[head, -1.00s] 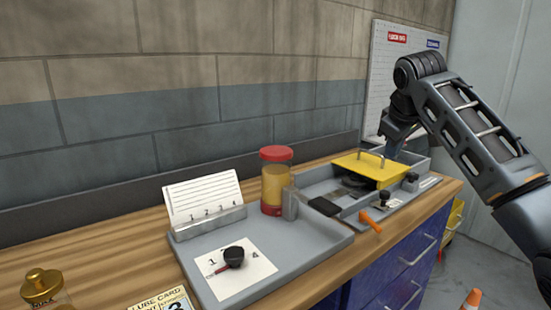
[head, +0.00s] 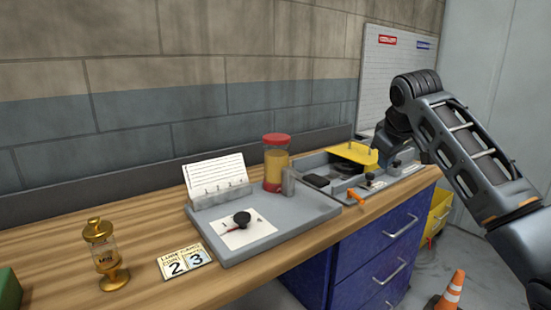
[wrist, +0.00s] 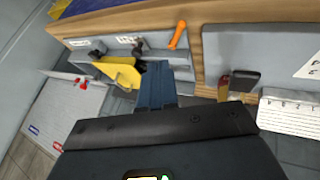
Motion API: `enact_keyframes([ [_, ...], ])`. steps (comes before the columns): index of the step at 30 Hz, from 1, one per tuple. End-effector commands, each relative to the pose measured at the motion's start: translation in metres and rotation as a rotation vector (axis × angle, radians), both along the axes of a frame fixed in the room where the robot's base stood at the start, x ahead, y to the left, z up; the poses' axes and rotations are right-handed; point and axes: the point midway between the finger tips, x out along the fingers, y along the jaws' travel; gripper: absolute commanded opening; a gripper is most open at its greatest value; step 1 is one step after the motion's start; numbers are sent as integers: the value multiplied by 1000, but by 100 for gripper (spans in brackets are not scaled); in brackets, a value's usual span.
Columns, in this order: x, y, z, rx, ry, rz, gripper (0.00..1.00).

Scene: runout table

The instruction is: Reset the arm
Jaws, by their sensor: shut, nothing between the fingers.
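My arm (head: 465,150) reaches in from the right in the head view, its wrist bent down at the far right end of the bench. My gripper shows in the wrist view (wrist: 157,88) as two dark blue fingers held together, with nothing between them. In the head view its fingertips are largely hidden behind the yellow cover and the arm. The yellow cover (head: 350,156) sits over the grey tray (head: 316,163), near my gripper. It also shows in the wrist view (wrist: 120,72), just left of the fingers; I cannot tell whether they touch.
A red-capped jar (head: 276,165), a card holder (head: 219,191) and a grey board (head: 290,212) stand left of the tray. An orange handle (head: 356,196) juts from its front. A brass oiler (head: 107,260) stands front left. A traffic cone (head: 451,290) is on the floor.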

Motion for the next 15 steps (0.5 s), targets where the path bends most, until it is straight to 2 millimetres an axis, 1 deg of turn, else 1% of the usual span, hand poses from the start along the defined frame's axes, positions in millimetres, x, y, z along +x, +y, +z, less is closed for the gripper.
enact_keyframes([
  [1,-1,4,-9,10,-3,5,0],
  [8,-8,27,-51,72,-33,26,0],
  [11,-14,40,-74,111,-52,34,0],
  [14,-25,58,-105,162,-75,42,0],
  [15,-30,66,-119,187,-87,43,0],
])
